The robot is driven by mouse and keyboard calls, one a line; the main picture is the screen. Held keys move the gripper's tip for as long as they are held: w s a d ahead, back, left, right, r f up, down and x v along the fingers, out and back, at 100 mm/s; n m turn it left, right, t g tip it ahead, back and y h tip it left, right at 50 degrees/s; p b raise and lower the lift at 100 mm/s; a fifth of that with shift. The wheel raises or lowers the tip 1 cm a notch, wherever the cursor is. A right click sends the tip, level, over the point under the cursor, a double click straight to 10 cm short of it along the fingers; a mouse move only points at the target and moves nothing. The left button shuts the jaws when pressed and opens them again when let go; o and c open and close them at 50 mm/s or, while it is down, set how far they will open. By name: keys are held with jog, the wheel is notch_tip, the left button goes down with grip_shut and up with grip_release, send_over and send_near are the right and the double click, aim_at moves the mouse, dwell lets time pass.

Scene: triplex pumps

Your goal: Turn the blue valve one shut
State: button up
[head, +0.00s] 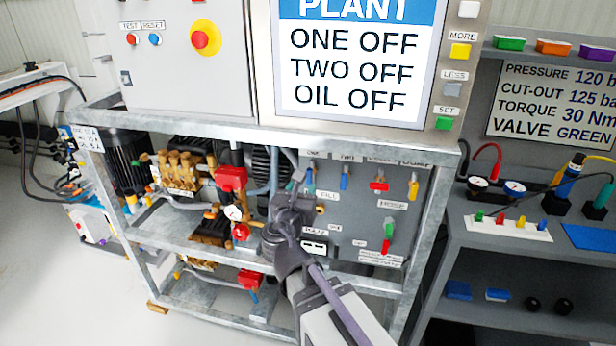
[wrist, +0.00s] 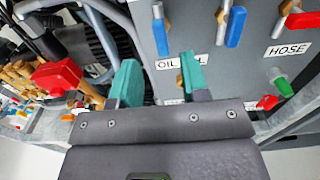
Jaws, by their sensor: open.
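Two blue valve handles hang down on the grey panel. The left blue handle (wrist: 161,36) is just beyond my fingertips in the wrist view; in the head view (head: 309,179) it is partly hidden by my gripper. The right blue handle (head: 344,178) also shows in the wrist view (wrist: 236,26). The small labels above them are too blurred to read surely. My gripper (wrist: 158,76), with teal fingertips, is open and empty, just below and in front of the left handle. I see no contact with it.
A red-handled valve (head: 379,184) and a yellow-handled valve (head: 413,187) are on the panel to the right. Pumps with red parts (head: 231,178) and hoses crowd the left. A frame post (head: 425,220) stands right of the panel.

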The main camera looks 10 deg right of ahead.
aim_at(309, 177)
jog(key=x, duration=0.7)
jog(key=shift+w+d, duration=0.15)
jog(key=shift+w, duration=0.1)
jog(key=shift+c, duration=0.2)
grip_shut()
